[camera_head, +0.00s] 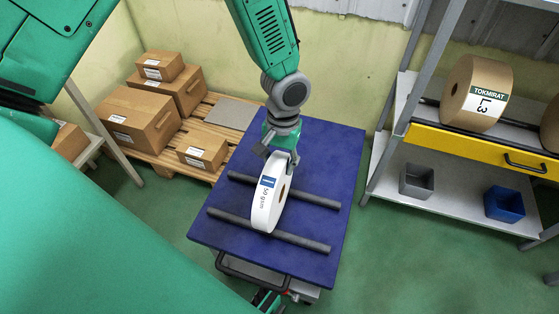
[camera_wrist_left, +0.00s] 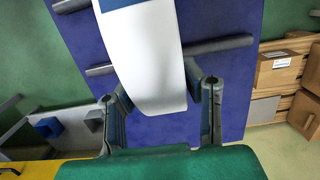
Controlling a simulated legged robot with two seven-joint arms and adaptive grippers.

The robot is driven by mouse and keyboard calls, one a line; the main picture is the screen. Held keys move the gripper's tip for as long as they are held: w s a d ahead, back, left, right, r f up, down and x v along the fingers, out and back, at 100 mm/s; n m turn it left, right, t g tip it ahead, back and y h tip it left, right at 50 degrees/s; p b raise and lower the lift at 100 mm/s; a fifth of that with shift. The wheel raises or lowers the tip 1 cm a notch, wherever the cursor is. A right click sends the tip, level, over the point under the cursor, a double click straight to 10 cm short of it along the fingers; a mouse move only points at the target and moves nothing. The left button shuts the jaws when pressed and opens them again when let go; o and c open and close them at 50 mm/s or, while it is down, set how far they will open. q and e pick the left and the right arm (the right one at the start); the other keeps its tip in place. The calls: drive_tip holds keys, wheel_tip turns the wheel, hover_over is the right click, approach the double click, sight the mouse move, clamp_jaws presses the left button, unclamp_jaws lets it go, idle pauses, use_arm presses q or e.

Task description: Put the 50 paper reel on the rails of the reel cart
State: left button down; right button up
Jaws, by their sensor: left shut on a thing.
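The white 50 paper reel (camera_head: 267,205), with a blue mark and "50 gsm" on its rim, stands on edge over the blue reel cart (camera_head: 325,160). My left gripper (camera_head: 281,158) is shut on the reel's upper part from above. The reel (camera_wrist_left: 155,60) also shows between the fingers of my left gripper (camera_wrist_left: 157,88) in the left wrist view. The reel spans the far rail (camera_head: 315,198) and the near rail (camera_head: 300,241). I cannot tell whether it touches them. My right gripper is not in view.
A grey shelf rack (camera_head: 440,195) on the right holds a brown L3 reel (camera_head: 477,92), a yellow drawer front (camera_head: 470,145), a grey bin (camera_head: 416,181) and a blue bin (camera_head: 504,204). Cardboard boxes (camera_head: 140,118) sit on a wooden pallet (camera_head: 215,118) at left. The cart's handle (camera_head: 255,278) faces me.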

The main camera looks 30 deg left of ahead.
use_arm(q)
drive_tip(key=c, duration=1)
unclamp_jaws()
drive_tip(key=shift+o, duration=0.2)
drive_tip(key=r, duration=0.4)
drive_tip(key=w+r, duration=0.1)
drive_tip(key=r, duration=0.6)
drive_tip(key=shift+w+a+r, duration=0.1)
drive_tip(key=shift+w+r, duration=0.2)
drive_tip(key=shift+r, duration=0.1)
